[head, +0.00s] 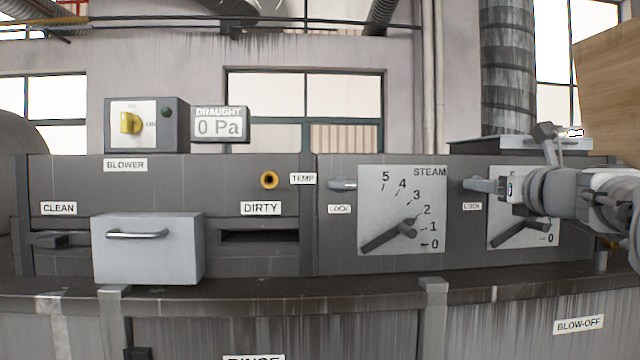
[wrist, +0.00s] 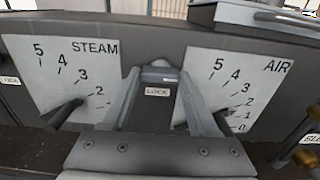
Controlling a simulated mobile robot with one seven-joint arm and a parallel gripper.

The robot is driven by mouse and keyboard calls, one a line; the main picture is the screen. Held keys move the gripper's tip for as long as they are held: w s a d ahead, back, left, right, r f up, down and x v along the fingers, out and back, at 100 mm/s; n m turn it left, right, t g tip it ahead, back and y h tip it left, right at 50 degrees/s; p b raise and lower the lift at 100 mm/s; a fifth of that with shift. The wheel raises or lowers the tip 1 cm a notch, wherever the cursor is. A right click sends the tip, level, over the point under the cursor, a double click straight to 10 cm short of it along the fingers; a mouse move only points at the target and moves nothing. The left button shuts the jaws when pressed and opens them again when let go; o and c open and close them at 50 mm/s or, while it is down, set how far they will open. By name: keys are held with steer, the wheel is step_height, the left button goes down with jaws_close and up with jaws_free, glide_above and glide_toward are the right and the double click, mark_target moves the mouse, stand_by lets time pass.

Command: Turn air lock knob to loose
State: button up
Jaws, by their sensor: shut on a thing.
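The air lock knob (head: 474,184) is a small grey knob on the dark panel, left of the air dial (head: 498,232). Its LOCK label (wrist: 158,92) sits below it in the wrist view. My gripper (wrist: 160,74) has one finger on each side of this knob (wrist: 160,71) and is shut on it. In the head view my gripper (head: 492,186) reaches it from the right and covers much of the air dial. The AIR lettering (wrist: 276,67) shows in the wrist view. No loose mark is legible.
The steam dial (head: 375,205) with its lever and another lock knob (head: 342,184) are to the left. A grey drawer box (head: 150,262) juts out at the left. A wooden board (head: 612,90) stands at the upper right. A ledge (head: 330,290) runs below the panel.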

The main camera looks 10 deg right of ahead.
steer(key=shift+c, duration=1.3)
steer(key=shift+b, duration=0.3)
steer(key=n+b, duration=1.1)
steer(key=n, duration=0.6)
steer(key=shift+n+b, duration=0.35)
steer(key=shift+n, duration=0.05)
steer(key=o, duration=1.4)
